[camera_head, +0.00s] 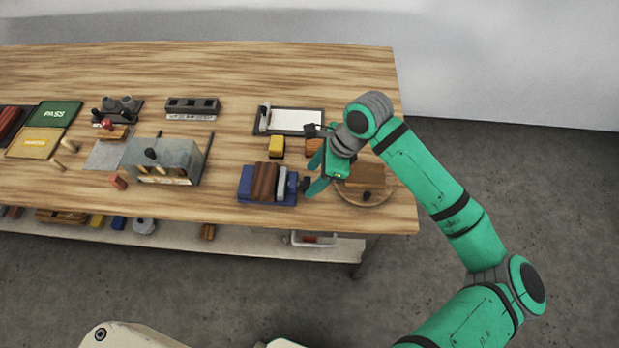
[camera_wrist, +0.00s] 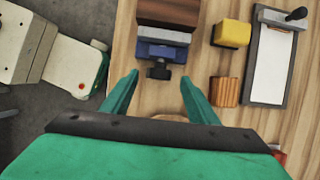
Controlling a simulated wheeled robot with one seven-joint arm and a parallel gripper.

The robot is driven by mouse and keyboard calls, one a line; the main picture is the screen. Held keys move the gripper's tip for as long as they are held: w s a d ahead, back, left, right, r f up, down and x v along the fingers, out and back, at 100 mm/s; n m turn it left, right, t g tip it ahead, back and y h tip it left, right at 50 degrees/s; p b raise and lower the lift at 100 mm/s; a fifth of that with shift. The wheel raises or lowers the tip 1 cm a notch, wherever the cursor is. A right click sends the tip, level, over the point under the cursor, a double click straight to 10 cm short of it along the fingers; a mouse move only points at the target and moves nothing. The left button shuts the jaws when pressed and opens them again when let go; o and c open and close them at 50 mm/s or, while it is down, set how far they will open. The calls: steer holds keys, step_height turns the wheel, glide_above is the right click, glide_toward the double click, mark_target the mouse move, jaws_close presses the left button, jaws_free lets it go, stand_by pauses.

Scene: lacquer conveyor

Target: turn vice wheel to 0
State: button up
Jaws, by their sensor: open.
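The vice (camera_head: 255,192) is blue with a grey jaw and holds a brown block (camera_head: 264,180). It sits near the table's front edge, left of my gripper. Its black wheel (camera_head: 305,185) is on the vice's right side. My gripper (camera_head: 312,172) is open, its two green fingers pointing toward the wheel side. In the wrist view the vice (camera_wrist: 162,51) is ahead, and the wheel (camera_wrist: 158,72) appears between the open fingertips (camera_wrist: 159,77), with a gap on both sides. I cannot tell the height difference, and no wheel marking is readable.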

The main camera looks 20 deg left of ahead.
mark_target(309, 185)
steer(key=shift+x, duration=1.25)
steer(key=shift+s+a, duration=0.1)
steer(key=c, duration=1)
steer(key=shift+c, duration=0.2)
steer(key=shift+s+t, duration=0.15)
steer(key=shift+t, duration=0.15)
steer(key=shift+s+r+t+y, duration=0.15)
steer(key=shift+t+y, duration=0.35)
steer(key=shift+t, duration=0.3)
steer(key=shift+s+n+t+y, duration=0.25)
steer(key=shift+n+t+y, duration=0.25)
steer(key=shift+t, duration=1.3)
steer(key=o, duration=1)
steer(key=shift+f, duration=0.25)
